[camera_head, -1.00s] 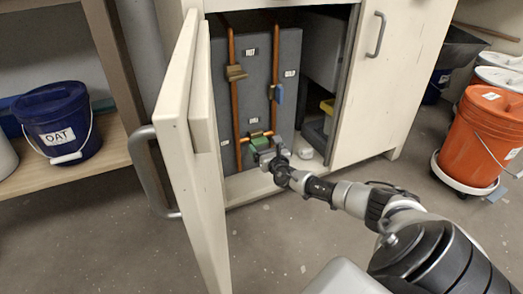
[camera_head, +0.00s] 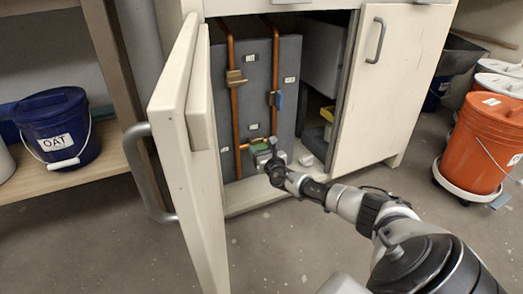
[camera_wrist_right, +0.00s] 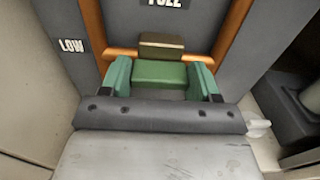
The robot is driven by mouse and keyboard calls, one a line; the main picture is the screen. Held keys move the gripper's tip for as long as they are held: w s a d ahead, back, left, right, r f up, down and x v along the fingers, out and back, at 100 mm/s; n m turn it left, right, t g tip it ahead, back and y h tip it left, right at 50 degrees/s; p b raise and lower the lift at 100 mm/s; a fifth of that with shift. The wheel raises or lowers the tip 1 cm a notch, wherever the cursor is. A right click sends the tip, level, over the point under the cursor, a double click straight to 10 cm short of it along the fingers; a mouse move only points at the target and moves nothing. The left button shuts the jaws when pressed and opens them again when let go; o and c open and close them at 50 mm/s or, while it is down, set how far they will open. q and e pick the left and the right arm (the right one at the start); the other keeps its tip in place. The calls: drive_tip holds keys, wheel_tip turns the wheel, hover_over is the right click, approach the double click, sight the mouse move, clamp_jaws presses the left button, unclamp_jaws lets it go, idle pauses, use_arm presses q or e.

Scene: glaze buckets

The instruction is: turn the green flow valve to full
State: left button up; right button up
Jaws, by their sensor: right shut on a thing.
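The green flow valve sits low on the grey panel inside the open cabinet; its green handle (camera_wrist_right: 159,75) shows in front of a brass body (camera_wrist_right: 161,47) on a copper pipe in the right wrist view. In the head view the green handle (camera_head: 259,147) is partly hidden by my gripper. My right gripper (camera_wrist_right: 160,80) is shut on the green handle, with a teal finger at each side. It also shows in the head view (camera_head: 264,155). A "FULL" label (camera_wrist_right: 165,3) is above the valve and a "LOW" label (camera_wrist_right: 71,46) is to its left. My left gripper is not in view.
A brass-coloured handle (camera_head: 236,78) and a blue handle (camera_head: 277,99) are on the pipes above. The open cabinet door (camera_head: 190,150) stands left of my right arm. An orange bucket (camera_head: 487,140) stands at the right. Open floor lies in front.

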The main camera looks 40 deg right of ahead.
drive_tip(key=shift+f, duration=0.1)
drive_tip(key=m+b, duration=0.3)
drive_tip(key=shift+f+m, duration=0.15)
drive_tip(key=shift+m, duration=0.25)
drive_tip(key=m+b, duration=0.1)
drive_tip(key=m, duration=0.3)
drive_tip(key=shift+d+m+b, duration=0.15)
drive_tip(key=shift+m+b, duration=0.15)
drive_tip(key=shift+b, duration=0.1)
drive_tip(key=shift+m, duration=0.9)
drive_tip(key=m, duration=0.2)
drive_tip(key=shift+s+m, duration=0.1)
drive_tip(key=shift+m, duration=0.2)
drive_tip(key=shift+d+m+p, duration=0.1)
drive_tip(key=shift+m+p, duration=0.25)
drive_tip(key=shift+m, duration=2.25)
drive_tip(key=o, duration=0.9)
